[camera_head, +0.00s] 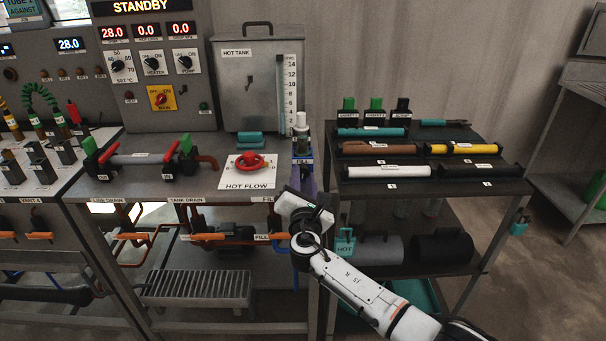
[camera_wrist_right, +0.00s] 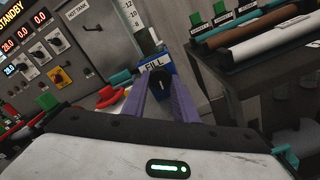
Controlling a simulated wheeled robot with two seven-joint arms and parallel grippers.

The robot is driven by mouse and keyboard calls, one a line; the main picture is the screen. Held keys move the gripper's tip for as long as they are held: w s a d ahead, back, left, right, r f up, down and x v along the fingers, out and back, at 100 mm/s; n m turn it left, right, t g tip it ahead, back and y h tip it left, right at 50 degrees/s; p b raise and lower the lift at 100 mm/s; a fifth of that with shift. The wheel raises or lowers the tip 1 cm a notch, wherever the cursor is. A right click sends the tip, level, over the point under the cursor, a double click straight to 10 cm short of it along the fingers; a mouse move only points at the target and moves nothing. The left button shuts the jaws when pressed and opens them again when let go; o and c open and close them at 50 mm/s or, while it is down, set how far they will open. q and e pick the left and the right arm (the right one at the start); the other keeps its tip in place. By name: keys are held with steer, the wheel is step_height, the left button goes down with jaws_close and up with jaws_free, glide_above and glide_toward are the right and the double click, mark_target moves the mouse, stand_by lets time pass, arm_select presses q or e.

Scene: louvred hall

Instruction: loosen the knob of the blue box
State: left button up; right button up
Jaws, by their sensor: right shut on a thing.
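The blue box (camera_head: 302,154) with a FILL label stands at the right end of the bench, beside the hot tank. It also shows in the right wrist view (camera_wrist_right: 172,68). Its dark knob (camera_wrist_right: 160,82) faces my right gripper. My right gripper (camera_wrist_right: 160,77) has its two purple fingers shut on the knob, one on each side. In the head view the right gripper (camera_head: 307,174) reaches the box from below, and its hand hides the knob. My left gripper is in neither view.
The red HOT FLOW handwheel (camera_head: 250,162) is left of the box. The grey hot tank (camera_head: 245,85) stands behind. A dark rack (camera_head: 345,187) with several coloured tubes stands close on the right. Pipes and orange-handled valves run below the bench.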

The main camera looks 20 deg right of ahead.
steer(key=shift+n, duration=0.6)
steer(key=shift+f+p, duration=0.1)
steer(key=shift+p, duration=0.2)
steer(key=o, duration=1.1)
steer(key=shift+c, duration=0.2)
steer(key=v, duration=1)
steer(key=shift+s+p, duration=0.2)
steer(key=shift+p, duration=0.2)
